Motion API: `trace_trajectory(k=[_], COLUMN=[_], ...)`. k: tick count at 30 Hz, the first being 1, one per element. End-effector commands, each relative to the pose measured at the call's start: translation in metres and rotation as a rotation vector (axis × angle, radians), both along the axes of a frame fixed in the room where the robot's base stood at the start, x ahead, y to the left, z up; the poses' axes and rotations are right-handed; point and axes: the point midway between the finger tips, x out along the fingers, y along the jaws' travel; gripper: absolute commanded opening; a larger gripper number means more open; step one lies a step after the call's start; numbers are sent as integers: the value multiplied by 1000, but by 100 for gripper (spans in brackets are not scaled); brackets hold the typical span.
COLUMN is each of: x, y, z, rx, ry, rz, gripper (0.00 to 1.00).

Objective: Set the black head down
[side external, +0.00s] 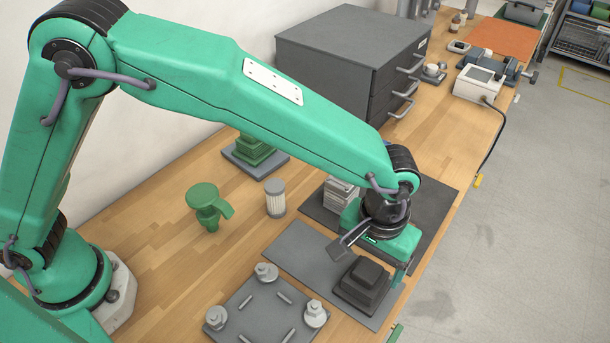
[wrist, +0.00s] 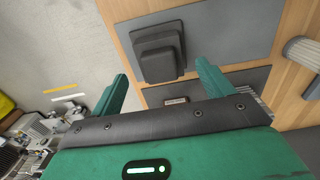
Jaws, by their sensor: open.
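The black head (side external: 365,279), a stepped block, sits upright on the grey mat (side external: 300,254) near the table's front edge. In the wrist view the head (wrist: 158,52) lies at the upper middle, on the mat (wrist: 235,30). My gripper (wrist: 160,84) is open and empty, its two green fingers spread apart. The head shows ahead of the gap between the fingertips, with clear space between it and each finger. In the side view my gripper (side external: 377,258) is just behind and above the head; its far finger is partly hidden.
A silver finned block (side external: 341,195) stands on a dark mat behind my gripper. A grey plate (side external: 262,312) with posts and pins lies at the front. A white filter (side external: 275,198), a green part (side external: 208,206) and a green stepped stack (side external: 253,150) stand left. A drawer cabinet (side external: 345,55) stands behind.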

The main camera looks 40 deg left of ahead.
Motion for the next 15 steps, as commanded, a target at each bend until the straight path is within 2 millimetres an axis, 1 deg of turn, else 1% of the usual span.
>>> trace_trajectory(k=[1,6,9,15], x=[0,0,0,0], y=[0,0,0,0], z=[10,38,51,69], rx=[-2,-2,-2,-1], ry=[-2,-2,-2,-1], rz=[0,0,0,0], gripper=[80,80,80,80])
